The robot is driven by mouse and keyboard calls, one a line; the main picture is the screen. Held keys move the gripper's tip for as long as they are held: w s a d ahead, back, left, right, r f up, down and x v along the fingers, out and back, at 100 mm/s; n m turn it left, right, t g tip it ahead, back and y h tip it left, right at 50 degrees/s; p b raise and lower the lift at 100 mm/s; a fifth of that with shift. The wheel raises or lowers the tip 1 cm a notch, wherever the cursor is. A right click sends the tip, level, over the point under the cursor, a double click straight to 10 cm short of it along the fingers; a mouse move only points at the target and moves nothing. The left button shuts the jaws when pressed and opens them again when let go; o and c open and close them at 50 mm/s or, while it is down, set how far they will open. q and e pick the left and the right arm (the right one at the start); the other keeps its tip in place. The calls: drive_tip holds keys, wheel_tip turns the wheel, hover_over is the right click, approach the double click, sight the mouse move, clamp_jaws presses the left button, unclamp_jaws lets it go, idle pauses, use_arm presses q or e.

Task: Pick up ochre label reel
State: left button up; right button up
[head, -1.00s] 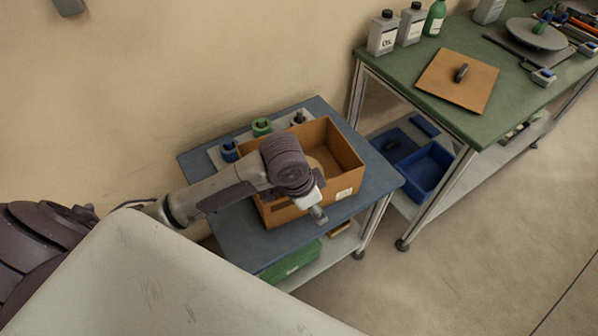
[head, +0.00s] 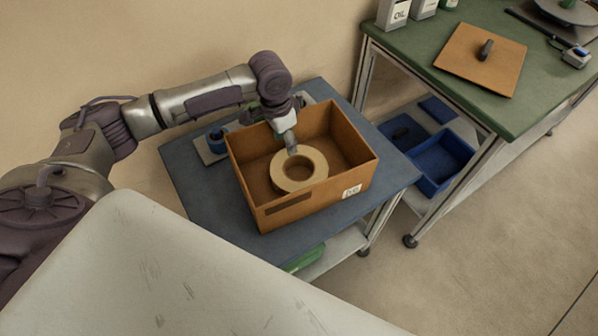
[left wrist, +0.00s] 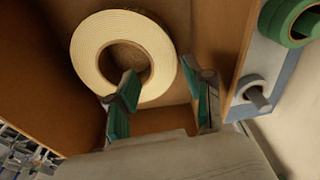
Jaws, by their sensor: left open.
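The ochre label reel (head: 280,174), a wide pale tan ring, lies flat inside an open brown box (head: 318,207) on the blue-topped table. My left gripper (head: 291,147) is open and empty at the reel's far edge. In the left wrist view the reel (left wrist: 86,50) fills the upper left. The left gripper's fingers (left wrist: 168,88) show there too: one overlaps the reel's ring near its hole, the other is just right of its outer edge. I cannot tell how far above the reel the fingertips are. My right gripper is in neither view.
The box walls stand close around the gripper. Behind the box is a pale tray with a blue reel (head: 216,139); a green reel (left wrist: 292,18) and a grey one (left wrist: 254,92) show in the wrist view. A green-topped bench (head: 420,60) stands at right.

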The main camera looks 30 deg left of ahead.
use_arm(q)
drive_tip(key=f, duration=0.7)
drive_tip(key=shift+w+f, duration=0.35)
drive_tip(key=shift+w, duration=0.05)
clamp_jaws()
